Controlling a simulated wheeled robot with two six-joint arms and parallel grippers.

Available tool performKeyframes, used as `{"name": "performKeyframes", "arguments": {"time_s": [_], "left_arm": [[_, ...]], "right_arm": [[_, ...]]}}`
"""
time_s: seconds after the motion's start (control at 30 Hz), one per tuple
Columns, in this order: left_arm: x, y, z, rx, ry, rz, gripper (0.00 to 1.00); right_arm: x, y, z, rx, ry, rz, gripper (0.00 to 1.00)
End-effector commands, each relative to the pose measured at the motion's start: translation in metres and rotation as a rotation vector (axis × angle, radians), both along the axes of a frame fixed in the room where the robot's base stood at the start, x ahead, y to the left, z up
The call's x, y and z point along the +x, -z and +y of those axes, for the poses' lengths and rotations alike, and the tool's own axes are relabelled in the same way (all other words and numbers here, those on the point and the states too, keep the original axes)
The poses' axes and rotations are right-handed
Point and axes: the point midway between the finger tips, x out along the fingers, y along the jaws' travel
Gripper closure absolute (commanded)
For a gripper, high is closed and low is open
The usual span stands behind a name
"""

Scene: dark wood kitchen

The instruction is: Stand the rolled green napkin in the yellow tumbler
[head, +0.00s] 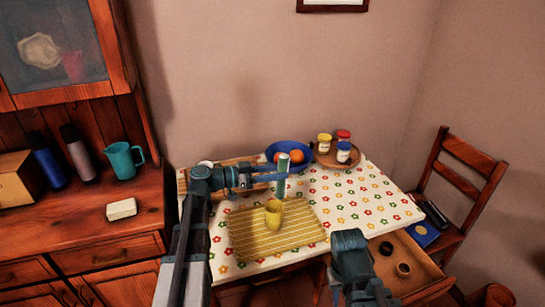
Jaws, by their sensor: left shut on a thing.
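The rolled green napkin (283,164) is upright, with a pale band near its top. My left gripper (281,177) is shut on it from the left. The yellow tumbler (274,217) stands upright on the striped yellow mat. In the head view the napkin's lower end shows just above and slightly right of the tumbler's rim. I cannot tell whether it is over the opening or behind it. My right arm shows at the bottom, right of the mat; the fingers of its gripper (345,284) cannot be made out.
The mat (245,245) lies on a flowered tablecloth (345,205). A blue bowl of fruit (289,148) and a round wooden tray with several jars (324,158) stand behind. An open drawer (425,274) juts out at the right front. A chair (460,180) stands right.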

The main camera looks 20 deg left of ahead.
Motion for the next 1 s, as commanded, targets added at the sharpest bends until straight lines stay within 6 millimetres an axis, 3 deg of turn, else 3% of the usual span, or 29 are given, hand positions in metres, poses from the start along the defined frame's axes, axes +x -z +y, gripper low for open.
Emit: {"name": "performKeyframes", "arguments": {"time_s": [0.2, 0.47, 1.0], "left_arm": [[0.003, -0.016, 0.025, -0.055, -0.05, -0.036, 1.0], [0.003, -0.015, 0.026, -0.059, -0.051, -0.038, 1.0], [0.003, 0.016, 0.026, -0.058, -0.05, -0.038, 1.0]], "right_arm": [[0.0, -0.002, 0.0, 0.0, 0.0, 0.0, 0.74], [0.0, 0.0, 0.0, 0.0, 0.0, 0.0, 0.74], [0.0, 0.031, 0.0, 0.0, 0.0, 0.0, 0.74]]}}
